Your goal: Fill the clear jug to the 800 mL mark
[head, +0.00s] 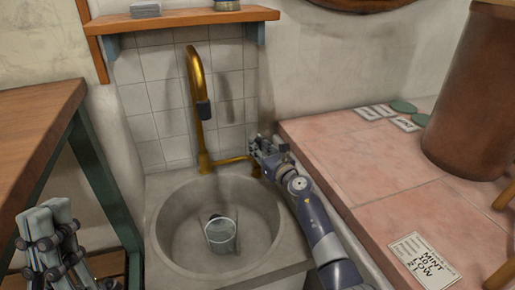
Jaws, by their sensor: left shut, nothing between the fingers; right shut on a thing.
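The clear jug (221,236) stands in the round basin of the stone sink (163,241), near its front. Its marks and any water level are too small to read. The brass tap (193,78) rises behind the basin, with its dark-tipped spout above it; I see no clear stream of water. My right gripper (257,158) is shut at the tap's brass side handle (234,161), right of the basin; its fingers partly hide the handle. My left gripper (45,222) is shut and empty at the lower left, away from the jug.
A pink tiled counter (350,170) on the right holds a written card (424,258), several small cards with green discs, and a large brown container (470,100). A wooden table (35,125) stands left. A wooden shelf (180,18) hangs above the tap.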

